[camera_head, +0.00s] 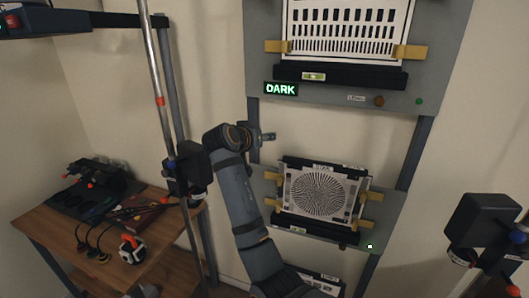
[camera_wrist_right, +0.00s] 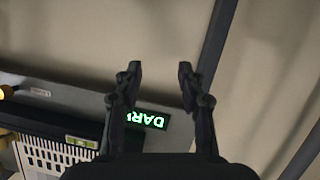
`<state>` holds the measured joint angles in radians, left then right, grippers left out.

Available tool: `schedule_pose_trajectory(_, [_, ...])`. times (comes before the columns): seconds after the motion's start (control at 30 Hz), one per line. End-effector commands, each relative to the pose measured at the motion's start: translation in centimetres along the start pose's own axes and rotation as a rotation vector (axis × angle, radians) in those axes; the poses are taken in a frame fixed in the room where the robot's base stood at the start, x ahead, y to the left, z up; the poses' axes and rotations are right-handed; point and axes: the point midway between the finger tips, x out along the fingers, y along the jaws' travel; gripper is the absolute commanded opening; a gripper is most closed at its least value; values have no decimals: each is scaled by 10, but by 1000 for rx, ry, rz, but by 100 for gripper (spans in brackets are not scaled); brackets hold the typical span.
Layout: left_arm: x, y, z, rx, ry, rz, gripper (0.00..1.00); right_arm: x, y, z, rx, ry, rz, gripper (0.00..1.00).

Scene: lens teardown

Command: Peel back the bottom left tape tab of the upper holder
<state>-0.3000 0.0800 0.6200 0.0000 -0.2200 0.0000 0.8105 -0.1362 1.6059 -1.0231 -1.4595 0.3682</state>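The upper holder (camera_head: 340,75) is on a grey wall panel at the top right of the head view, holding a white slotted chart (camera_head: 347,30). Its bottom left tape tab (camera_head: 277,46) is yellow and lies flat across the chart's edge. A bottom right tab (camera_head: 410,51) is also on. My right gripper (camera_head: 268,137) is below the green DARK sign, apart from the tab. My left gripper is not in view.
A lower holder (camera_head: 318,228) with a round-patterned chart (camera_head: 318,193) and several yellow tabs is below. A wooden table (camera_head: 50,238) with tools stands at left. A metal pole (camera_head: 160,90) rises beside it. A dark box-shaped device (camera_head: 480,222) is at lower right.

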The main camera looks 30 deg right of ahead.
Motion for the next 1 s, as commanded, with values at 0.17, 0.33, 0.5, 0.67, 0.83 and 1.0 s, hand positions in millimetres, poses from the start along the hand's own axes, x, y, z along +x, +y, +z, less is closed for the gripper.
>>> schedule_pose_trajectory(0.17, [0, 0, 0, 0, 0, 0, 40, 8, -1, 30, -30, -37, -25, 40])
schedule_pose_trajectory(0.33, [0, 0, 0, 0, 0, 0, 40, 11, -1, 44, -44, -55, -39, 40])
schedule_pose_trajectory(0.5, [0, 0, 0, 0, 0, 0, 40, 11, -1, 46, -46, -58, -41, 40])
schedule_pose_trajectory(0.67, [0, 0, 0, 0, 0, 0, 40, 11, -1, 46, -46, -57, -41, 40])
schedule_pose_trajectory(0.83, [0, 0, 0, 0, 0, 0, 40, 11, -1, 46, -46, -57, -41, 40])
schedule_pose_trajectory(1.0, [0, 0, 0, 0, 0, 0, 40, 22, -15, 68, -101, -72, -65, 40])
